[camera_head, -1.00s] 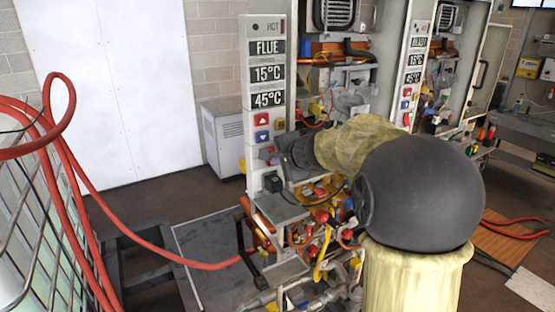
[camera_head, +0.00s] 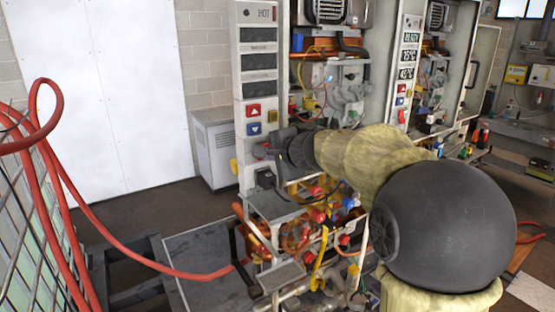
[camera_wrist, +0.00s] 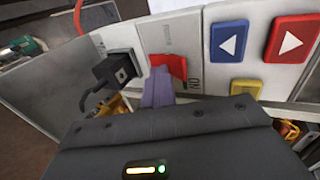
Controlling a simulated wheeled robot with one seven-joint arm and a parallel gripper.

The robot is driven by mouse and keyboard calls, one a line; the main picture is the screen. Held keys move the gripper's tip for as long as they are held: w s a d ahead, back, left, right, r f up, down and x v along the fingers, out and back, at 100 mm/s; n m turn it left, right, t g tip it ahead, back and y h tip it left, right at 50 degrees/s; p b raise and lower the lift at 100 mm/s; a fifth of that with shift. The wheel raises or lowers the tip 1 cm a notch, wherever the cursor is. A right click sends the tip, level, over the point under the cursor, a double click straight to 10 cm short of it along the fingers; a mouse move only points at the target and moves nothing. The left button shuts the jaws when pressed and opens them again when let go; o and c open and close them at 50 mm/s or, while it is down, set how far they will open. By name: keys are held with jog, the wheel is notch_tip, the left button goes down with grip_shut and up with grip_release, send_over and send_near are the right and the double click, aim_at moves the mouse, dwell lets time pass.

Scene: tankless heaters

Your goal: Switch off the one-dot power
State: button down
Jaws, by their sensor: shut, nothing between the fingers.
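A red rocker switch (camera_wrist: 175,67) sits on the white control panel (camera_wrist: 180,35) in the wrist view, beside lettering that ends in "ON". My gripper (camera_wrist: 158,76) is shut, with its purple-grey fingers at the switch's left side, touching or very close to it. They hide part of it. In the head view my gripper (camera_head: 263,152) is at the lower part of the nearer heater's tall panel (camera_head: 244,90). That panel's display windows (camera_head: 260,62) are dark. I cannot make out any dot marking.
Blue (camera_wrist: 229,42), red (camera_wrist: 290,38) and yellow (camera_wrist: 247,88) buttons lie right of the switch. A black plug with a cable (camera_wrist: 120,68) sticks out left of it. A second heater panel (camera_head: 407,70) is lit. Pipes and valves crowd below; a red hose (camera_head: 150,268) runs left.

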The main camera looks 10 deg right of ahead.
jog(key=shift+a+r+p, duration=0.2)
jog(key=shift+r+p, duration=0.15)
jog(key=shift+r, duration=0.25)
jog(key=shift+a+r+p, duration=0.15)
jog(key=shift+r+p, duration=0.15)
jog(key=shift+r, duration=0.25)
jog(key=shift+s, duration=0.1)
jog(key=shift+d+r, duration=0.2)
jog(key=shift+d, duration=0.05)
jog(key=b+v, duration=0.1)
jog(key=v, duration=1.2)
jog(key=shift+r, duration=0.35)
jog(key=shift+d+f, duration=0.1)
